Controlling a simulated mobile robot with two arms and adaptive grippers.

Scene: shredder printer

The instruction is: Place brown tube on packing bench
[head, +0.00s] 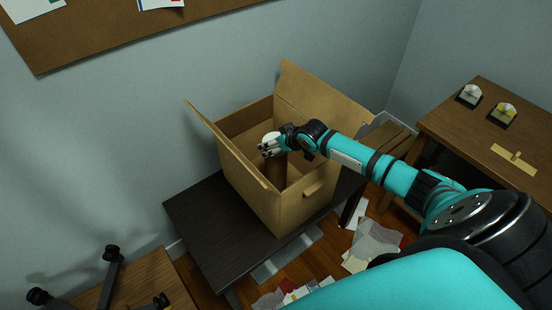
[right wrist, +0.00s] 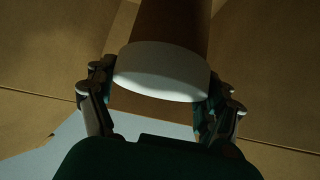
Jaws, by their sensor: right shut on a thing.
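The brown tube (head: 277,172) has a white end cap. It stands roughly upright inside the open cardboard box, and its lower end is hidden by the box wall. My right gripper (head: 270,148) is shut on the tube near its white cap. In the right wrist view, the two fingers grip either side of the white cap (right wrist: 161,72), with the brown body (right wrist: 170,22) beyond it. The dark bench (head: 200,215) stands under the box against the wall. I cannot tell whether this is the packing bench. My left gripper is not in view.
The open cardboard box (head: 248,190) has raised flaps around the tube. A wooden desk (head: 455,115) with small items is at the right. Papers (head: 372,243) lie on the floor. A wooden surface with dark objects (head: 140,280) is at lower left. The dark bench's left part is bare.

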